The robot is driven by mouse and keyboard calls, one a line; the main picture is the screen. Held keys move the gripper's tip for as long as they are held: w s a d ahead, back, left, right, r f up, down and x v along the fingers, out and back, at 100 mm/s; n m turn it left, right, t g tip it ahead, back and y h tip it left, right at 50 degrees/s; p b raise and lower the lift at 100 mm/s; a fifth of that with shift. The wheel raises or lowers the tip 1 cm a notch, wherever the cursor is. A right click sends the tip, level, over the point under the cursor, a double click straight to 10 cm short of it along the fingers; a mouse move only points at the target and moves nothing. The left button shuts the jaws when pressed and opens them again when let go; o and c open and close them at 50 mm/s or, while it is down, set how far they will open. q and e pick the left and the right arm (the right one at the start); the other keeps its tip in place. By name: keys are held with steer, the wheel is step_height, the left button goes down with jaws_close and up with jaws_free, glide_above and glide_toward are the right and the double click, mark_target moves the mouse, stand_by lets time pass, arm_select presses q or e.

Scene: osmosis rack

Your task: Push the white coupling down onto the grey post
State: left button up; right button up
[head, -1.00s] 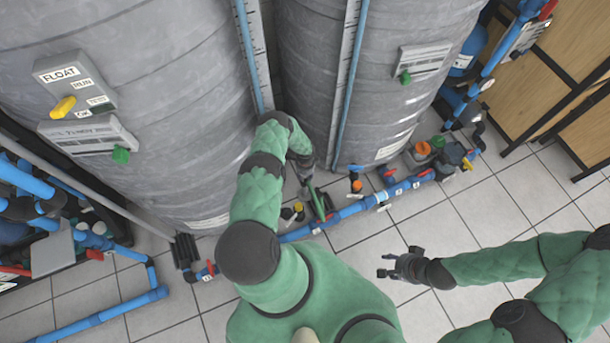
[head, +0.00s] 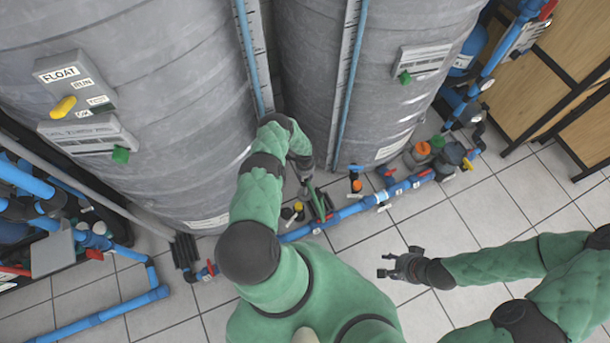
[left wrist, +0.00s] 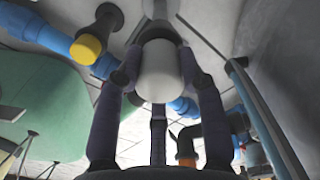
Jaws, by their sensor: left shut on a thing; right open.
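The white coupling (left wrist: 158,71) is in the left wrist view, between the dark fingers of my left gripper (left wrist: 160,85), which is shut on it. A grey cylindrical part, seemingly the grey post (left wrist: 158,30), shows directly beyond the coupling and in line with it. I cannot tell how far the coupling sits on it. In the head view my left gripper (head: 305,190) is low between the two tanks, by the blue floor pipe; the coupling and post cannot be made out there. My right gripper (head: 390,266) is open and empty above the floor tiles.
Two large grey tanks (head: 180,110) stand close behind my left arm. A blue pipe (head: 350,209) with several valves runs along their base. A yellow-capped fitting (left wrist: 86,48) is near the left gripper. Tiled floor (head: 480,220) is clear at the right.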

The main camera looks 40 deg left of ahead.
arm_select(q)
steer(key=shift+f, duration=0.1)
steer(key=o, duration=1.2)
steer(key=shift+c, duration=0.2)
step_height(320, 180, up, 12)
stand_by(0.4)
